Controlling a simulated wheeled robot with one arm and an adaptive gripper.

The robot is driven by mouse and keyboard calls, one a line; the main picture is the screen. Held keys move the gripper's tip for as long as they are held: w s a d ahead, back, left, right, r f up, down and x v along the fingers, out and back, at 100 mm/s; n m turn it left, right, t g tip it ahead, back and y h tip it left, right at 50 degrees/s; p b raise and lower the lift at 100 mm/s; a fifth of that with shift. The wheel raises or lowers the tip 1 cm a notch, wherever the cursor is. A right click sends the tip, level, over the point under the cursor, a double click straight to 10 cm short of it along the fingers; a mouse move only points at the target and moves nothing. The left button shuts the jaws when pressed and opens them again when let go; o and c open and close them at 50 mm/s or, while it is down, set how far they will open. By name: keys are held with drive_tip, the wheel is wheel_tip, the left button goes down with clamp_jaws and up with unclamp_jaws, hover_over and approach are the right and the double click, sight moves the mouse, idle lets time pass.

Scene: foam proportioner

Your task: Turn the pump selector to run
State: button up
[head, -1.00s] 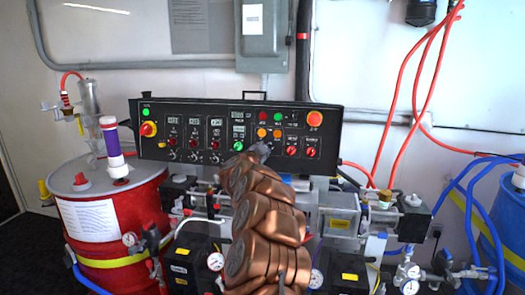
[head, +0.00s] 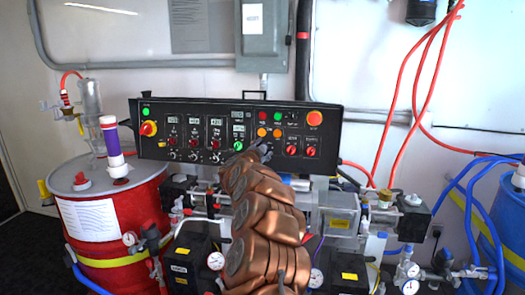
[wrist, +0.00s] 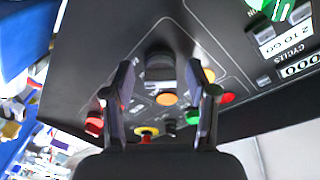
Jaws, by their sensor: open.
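My gripper (wrist: 160,76) is open, with one finger on each side of the knob in the picture. I cannot tell whether the fingers touch it. In the head view my gripper (head: 261,148) is at the lower middle of the panel and hides the knob.
Orange lights (wrist: 167,99) sit close to the knob. Two red knobs (head: 291,151) are to the right, below a red-orange button (head: 314,118). A green button (head: 238,145) is just left. Pumps and hoses stand below, with a red drum (head: 110,230) left and a blue drum (head: 510,225) right.

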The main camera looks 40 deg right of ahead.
drive_tip(key=shift+a, duration=0.1)
drive_tip(key=v, duration=1.1)
drive_tip(key=shift+s+a, duration=0.3)
drive_tip(key=shift+s, duration=0.05)
drive_tip(key=shift+r, duration=0.1)
idle(0.3)
